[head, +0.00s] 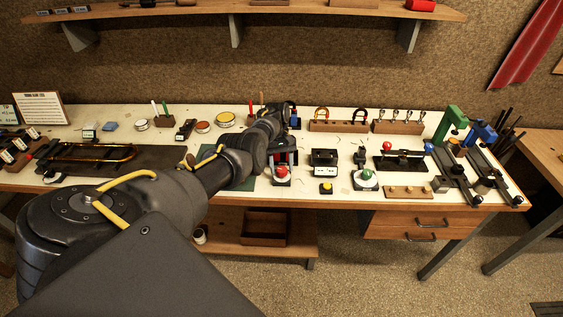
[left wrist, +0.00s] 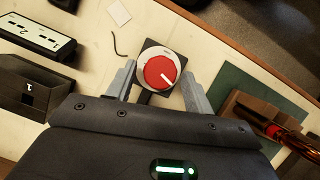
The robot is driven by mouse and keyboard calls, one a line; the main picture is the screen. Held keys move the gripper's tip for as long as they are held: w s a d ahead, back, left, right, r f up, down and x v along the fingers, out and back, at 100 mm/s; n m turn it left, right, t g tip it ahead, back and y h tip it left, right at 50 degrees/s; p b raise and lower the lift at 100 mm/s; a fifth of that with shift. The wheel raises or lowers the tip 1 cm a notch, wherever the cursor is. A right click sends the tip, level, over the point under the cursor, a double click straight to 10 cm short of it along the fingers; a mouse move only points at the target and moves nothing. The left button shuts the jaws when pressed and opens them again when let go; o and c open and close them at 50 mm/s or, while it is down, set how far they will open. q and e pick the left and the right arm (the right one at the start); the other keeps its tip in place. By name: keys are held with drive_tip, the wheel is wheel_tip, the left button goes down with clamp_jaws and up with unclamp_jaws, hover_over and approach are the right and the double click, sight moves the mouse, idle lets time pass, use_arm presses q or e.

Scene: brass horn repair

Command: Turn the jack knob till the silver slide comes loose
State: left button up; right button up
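A red round knob (left wrist: 160,72) with a white pointer line sits on a pale dial plate on a dark block. It also shows in the head view (head: 282,172), near the front of the bench just past my left arm. In the left wrist view my left gripper (left wrist: 159,73) is open, with one finger on each side of the knob. Gaps show between the fingers and the knob; I cannot tell whether the fingertips are level with it. I cannot make out the silver slide; my left arm covers part of the bench. My right gripper is not in view.
Right of the red knob stand a yellow button (head: 326,188), a green knob (head: 366,175) and a fixture with red and blue balls (head: 402,162). Clamps fill the bench's right end.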

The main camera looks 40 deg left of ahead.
use_arm(q)
drive_tip(key=shift+o, duration=0.3)
drive_tip(key=shift+w+a+r, duration=0.15)
drive_tip(key=shift+r, duration=0.2)
drive_tip(key=b+v, duration=0.3)
drive_tip(key=v, duration=0.7)
